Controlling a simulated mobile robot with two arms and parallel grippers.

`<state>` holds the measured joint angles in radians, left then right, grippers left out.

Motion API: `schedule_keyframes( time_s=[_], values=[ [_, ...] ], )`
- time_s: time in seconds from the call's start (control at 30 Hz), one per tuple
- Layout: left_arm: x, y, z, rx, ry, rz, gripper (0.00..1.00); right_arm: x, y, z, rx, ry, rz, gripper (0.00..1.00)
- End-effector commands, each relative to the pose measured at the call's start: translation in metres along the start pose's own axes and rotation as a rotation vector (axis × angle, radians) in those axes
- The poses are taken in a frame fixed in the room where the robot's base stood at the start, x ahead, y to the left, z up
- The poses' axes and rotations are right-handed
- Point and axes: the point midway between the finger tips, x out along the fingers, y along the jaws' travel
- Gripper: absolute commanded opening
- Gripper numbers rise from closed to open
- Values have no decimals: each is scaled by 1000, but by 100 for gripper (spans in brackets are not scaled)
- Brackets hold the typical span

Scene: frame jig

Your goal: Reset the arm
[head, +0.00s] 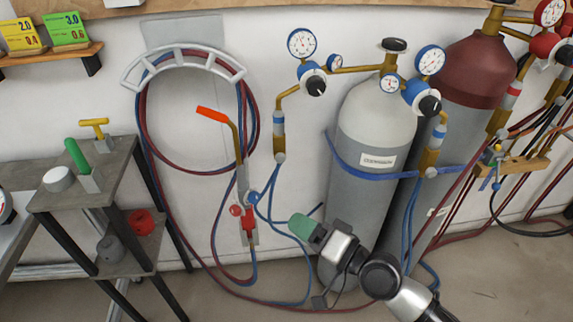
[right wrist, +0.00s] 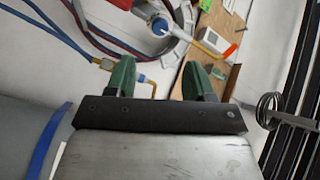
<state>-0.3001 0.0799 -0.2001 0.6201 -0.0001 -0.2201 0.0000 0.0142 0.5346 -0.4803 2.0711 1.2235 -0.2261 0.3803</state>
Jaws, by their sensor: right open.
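My right arm (head: 380,275) reaches in from the lower right of the head view. Its gripper (head: 303,228) has green fingers and points left, in front of the hoses and left of the grey cylinder (head: 370,150). In the right wrist view the two green fingers of this gripper (right wrist: 158,72) stand well apart, with nothing between them. My left arm and gripper are not in view.
A torch with an orange tip (head: 212,114) hangs on the wall, with red and blue hoses (head: 147,150) looped beside it. A dark red-topped cylinder (head: 478,75) stands at right. A grey stand (head: 115,165) with small tools is at left.

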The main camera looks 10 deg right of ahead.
Motion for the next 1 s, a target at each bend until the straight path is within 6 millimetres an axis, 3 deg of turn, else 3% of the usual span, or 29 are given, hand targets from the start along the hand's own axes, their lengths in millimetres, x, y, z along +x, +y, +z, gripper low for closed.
schedule_keyframes(
  time_s=[0.13,0.23,0.37,0.47,0.6,0.7,0.83,1.0],
  values=[
    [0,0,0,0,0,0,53,0,6,0,-6,4,14,53],
    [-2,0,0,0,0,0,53,0,36,0,-36,20,85,53],
    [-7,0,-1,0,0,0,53,-13,115,7,-119,36,277,53],
    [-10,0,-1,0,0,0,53,-37,186,25,-197,14,460,53],
    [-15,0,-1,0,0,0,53,-87,272,67,-289,-78,698,53],
    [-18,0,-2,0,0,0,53,-131,320,108,-343,-181,847,53],
    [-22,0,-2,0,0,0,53,-196,364,171,-395,-355,1008,53],
    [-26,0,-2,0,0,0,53,-283,388,263,-433,-627,1149,53]
  ],
)
